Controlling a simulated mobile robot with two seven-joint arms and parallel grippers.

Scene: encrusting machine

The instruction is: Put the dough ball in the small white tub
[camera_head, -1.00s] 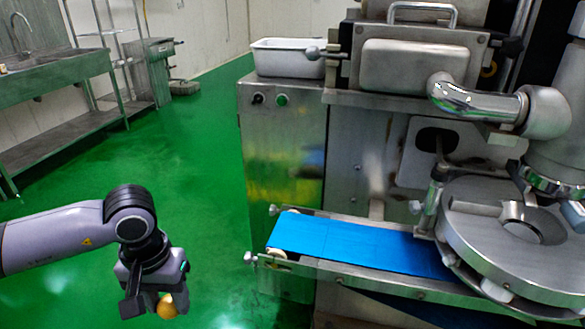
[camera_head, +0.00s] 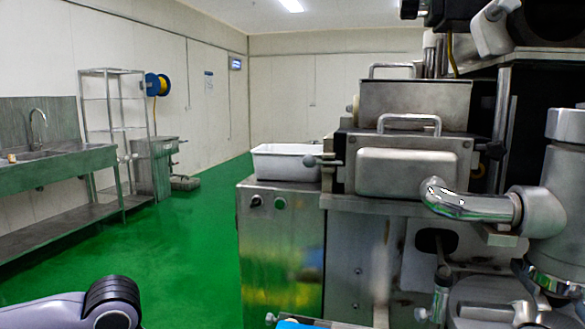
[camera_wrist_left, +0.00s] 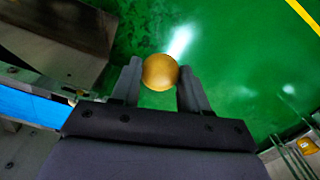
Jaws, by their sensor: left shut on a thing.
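The dough ball (camera_wrist_left: 160,72) is round and golden brown. In the left wrist view my left gripper (camera_wrist_left: 158,84) is shut on it, with one finger on each side, above the green floor. In the head view the gripper and ball are below the frame, and only part of my left arm shows at the bottom left. The small white tub (camera_head: 285,162) sits on top of the steel cabinet at the left end of the machine. Its inside is mostly hidden from this angle. My right gripper is in neither view.
The steel cabinet (camera_head: 281,240) stands below the tub. The machine's steel housing (camera_head: 405,172) and a knobbed lever (camera_head: 318,161) are close on the tub's right. The blue conveyor belt (camera_wrist_left: 30,106) shows at the left in the wrist view. Green floor (camera_head: 180,255) lies open to the left.

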